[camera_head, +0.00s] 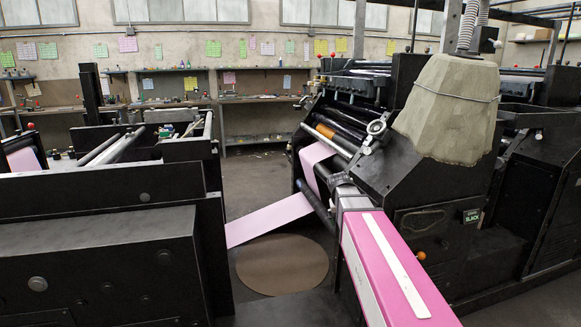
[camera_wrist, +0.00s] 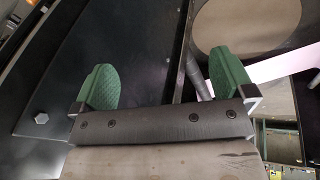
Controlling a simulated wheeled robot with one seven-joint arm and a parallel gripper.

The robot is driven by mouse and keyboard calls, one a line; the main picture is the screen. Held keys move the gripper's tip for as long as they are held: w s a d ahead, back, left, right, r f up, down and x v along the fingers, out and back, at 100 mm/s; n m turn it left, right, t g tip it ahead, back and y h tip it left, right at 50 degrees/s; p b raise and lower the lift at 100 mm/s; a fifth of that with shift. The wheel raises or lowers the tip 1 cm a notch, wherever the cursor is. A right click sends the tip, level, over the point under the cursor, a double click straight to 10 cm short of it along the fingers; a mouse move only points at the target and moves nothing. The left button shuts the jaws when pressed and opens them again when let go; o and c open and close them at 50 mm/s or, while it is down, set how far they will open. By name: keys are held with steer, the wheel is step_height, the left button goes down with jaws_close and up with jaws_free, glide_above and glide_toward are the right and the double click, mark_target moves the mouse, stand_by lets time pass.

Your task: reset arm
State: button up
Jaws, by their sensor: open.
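My gripper (camera_wrist: 164,62) shows in the wrist view with two green ridged fingers spread wide apart. It is open, with nothing between the fingers. Black machine panels lie beyond it, and I cannot tell how far away they are. In the head view I cannot make out the gripper's fingers. No loose coloured roll is in the gripper.
A black machine (camera_head: 110,250) stands at left and a black press (camera_head: 440,190) at right. A pink paper strip (camera_head: 268,219) spans the gap above a round brown floor patch (camera_head: 282,264). A grey block (camera_head: 447,105) sits on the press. Shelves line the back wall.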

steer(key=s+a+f+g+y, duration=0.2)
steer(key=s+f+y, duration=0.1)
steer(key=s+f, duration=1.4)
steer(key=shift+s+a, duration=0.15)
